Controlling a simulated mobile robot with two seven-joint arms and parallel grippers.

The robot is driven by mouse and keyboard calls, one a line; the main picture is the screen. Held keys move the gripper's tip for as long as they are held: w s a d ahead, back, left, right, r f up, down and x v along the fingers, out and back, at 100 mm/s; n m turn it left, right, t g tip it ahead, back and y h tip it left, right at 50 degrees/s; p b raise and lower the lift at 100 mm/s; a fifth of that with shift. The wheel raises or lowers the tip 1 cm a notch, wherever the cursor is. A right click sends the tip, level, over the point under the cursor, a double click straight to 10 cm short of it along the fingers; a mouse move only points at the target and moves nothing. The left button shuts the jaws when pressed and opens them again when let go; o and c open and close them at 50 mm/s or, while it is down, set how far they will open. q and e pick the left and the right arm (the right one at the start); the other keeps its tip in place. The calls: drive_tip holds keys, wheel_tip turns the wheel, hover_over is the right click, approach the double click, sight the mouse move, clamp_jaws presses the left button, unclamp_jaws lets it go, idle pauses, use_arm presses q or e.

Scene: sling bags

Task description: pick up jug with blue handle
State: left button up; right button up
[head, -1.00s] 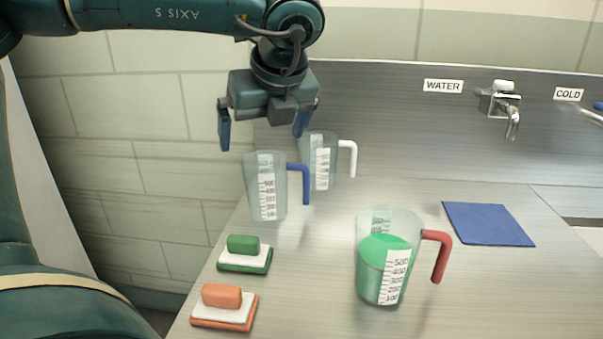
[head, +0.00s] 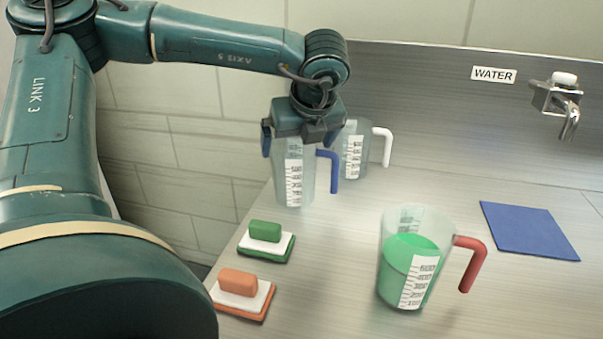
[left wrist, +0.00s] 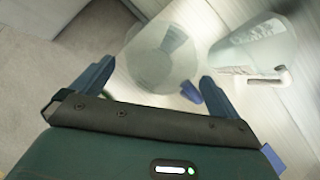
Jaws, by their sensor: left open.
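The clear jug with the blue handle (head: 293,183) stands upright on the counter near its left edge, empty as far as I can tell. Its blue handle points right. My left gripper (head: 300,146) is above the jug, pointing down, with open fingers at about the height of its rim. In the left wrist view the jug (left wrist: 160,62) lies between and just beyond the two open fingers (left wrist: 158,84), its blue handle close to the right finger. Whether a finger touches the jug I cannot tell. My right gripper is not in view.
A clear jug with a white handle (head: 352,160) stands close behind to the right. A red-handled jug with green liquid (head: 408,262) stands in front. A blue mat (head: 528,229) lies right.

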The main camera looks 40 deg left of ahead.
sight(296, 149)
use_arm(q)
drive_tip(key=x, duration=0.3)
drive_tip(key=shift+a, duration=0.1)
drive_tip(key=shift+c, duration=0.3)
drive_tip(key=c, duration=1.2)
